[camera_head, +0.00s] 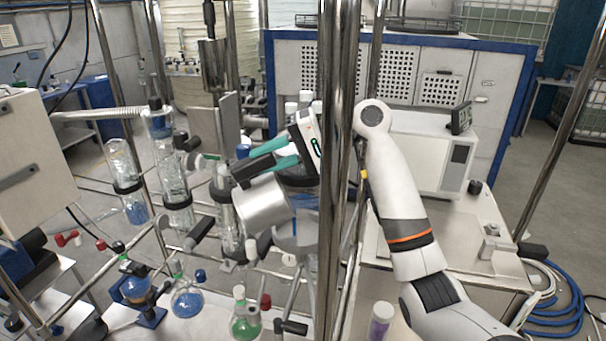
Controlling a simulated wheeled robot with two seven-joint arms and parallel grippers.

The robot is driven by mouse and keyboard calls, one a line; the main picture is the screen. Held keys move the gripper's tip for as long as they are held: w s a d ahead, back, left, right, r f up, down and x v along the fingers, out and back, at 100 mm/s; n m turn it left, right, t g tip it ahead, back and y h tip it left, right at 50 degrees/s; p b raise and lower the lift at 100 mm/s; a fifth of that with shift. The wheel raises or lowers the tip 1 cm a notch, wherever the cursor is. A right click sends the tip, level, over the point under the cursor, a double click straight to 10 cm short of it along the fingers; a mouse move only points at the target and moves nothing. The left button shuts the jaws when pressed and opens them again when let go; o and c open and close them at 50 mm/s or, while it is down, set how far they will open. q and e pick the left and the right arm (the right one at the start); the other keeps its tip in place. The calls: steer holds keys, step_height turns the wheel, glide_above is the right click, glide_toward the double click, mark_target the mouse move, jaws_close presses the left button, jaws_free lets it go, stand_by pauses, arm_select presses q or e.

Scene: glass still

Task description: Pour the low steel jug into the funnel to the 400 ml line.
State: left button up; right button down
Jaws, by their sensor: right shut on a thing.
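The low steel jug (262,206) is in the middle of the view, held up off any surface and tilted well over. My right gripper (264,161), with green fingers, is shut on the jug's dark handle above its body. A grey funnel-like cone (297,234) shows just below and to the right of the jug, partly behind it and a steel post. I cannot tell whether liquid is flowing. A clear vessel with blue contents (304,201) stands behind the jug; the 400 ml line cannot be made out. My left gripper is not in view.
Glass columns (176,190) stand left. Flasks with blue (187,302) and green (245,326) liquid are low in front. A white bench (480,225) is at right.

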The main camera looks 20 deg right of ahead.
mark_target(244, 162)
steer(key=shift+a+r+h+p, duration=0.4)
steer(key=shift+a+r+p, duration=0.15)
steer(key=shift+p, duration=0.35)
steer(key=shift+a, duration=0.25)
steer(key=shift+a+r+h, duration=0.1)
steer(key=shift+a+h, duration=0.25)
steer(key=shift+h, duration=0.15)
steer(key=shift+a, duration=0.1)
steer(key=shift+a+g+h, duration=0.3)
steer(key=shift+a+h, duration=0.4)
steer(key=shift+h, duration=0.1)
steer(key=shift+w+a+n, duration=0.1)
steer(key=shift+a+n, duration=0.2)
steer(key=shift+d, duration=0.1)
